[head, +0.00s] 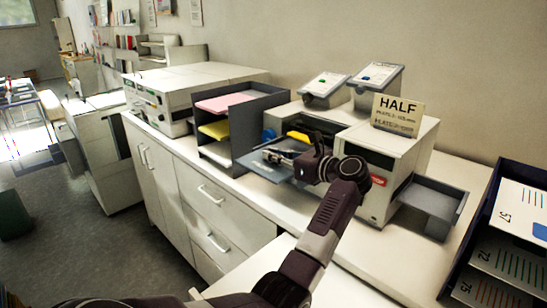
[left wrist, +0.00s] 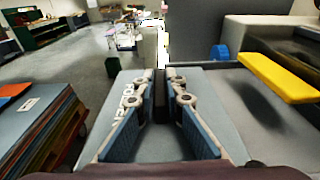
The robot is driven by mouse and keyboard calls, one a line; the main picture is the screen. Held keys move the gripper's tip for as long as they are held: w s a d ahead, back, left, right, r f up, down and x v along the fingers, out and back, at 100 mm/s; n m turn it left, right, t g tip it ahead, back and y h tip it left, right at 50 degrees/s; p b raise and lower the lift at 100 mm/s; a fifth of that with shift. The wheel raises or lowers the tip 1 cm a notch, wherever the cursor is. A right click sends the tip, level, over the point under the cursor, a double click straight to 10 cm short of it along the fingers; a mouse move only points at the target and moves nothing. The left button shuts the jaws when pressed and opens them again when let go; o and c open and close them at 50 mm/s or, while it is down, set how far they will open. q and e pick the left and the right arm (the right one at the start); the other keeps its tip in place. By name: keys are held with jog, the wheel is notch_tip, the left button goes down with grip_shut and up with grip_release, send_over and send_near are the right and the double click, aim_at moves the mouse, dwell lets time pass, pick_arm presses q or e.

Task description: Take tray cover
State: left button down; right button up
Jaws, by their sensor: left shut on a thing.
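The tray cover is a flat blue-grey panel with pale lettering, seen at the left side of the white machine (head: 372,165). In the head view its edge (head: 258,168) shows past my gripper. In the left wrist view the cover (left wrist: 125,150) lies under the fingers, and a dark upright tab (left wrist: 160,92) rises between them. My left gripper (head: 272,156) is shut on this tab, which seems to belong to the cover; it also shows in the left wrist view (left wrist: 160,75). The wrist and fingers hide part of the cover. My right gripper is not in view.
A yellow bar (head: 298,136) sits just above the cover, close to my gripper. A dark paper rack (head: 232,160) stands to the left. A grey output tray (head: 433,200) juts out right.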

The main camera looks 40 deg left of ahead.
pick_arm(q)
jog(key=c, duration=2.5)
grip_release()
jog(key=shift+w+f, duration=0.1)
jog(key=shift+w, duration=0.15)
jog(key=o, duration=0.5)
jog(key=shift+w, duration=0.1)
jog(key=shift+o, duration=0.3)
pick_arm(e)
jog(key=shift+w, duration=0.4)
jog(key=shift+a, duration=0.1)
pick_arm(q)
jog(key=shift+d, duration=0.5)
jog(key=d+r, duration=0.2)
jog(key=d, duration=0.9)
jog(key=shift+s, duration=0.2)
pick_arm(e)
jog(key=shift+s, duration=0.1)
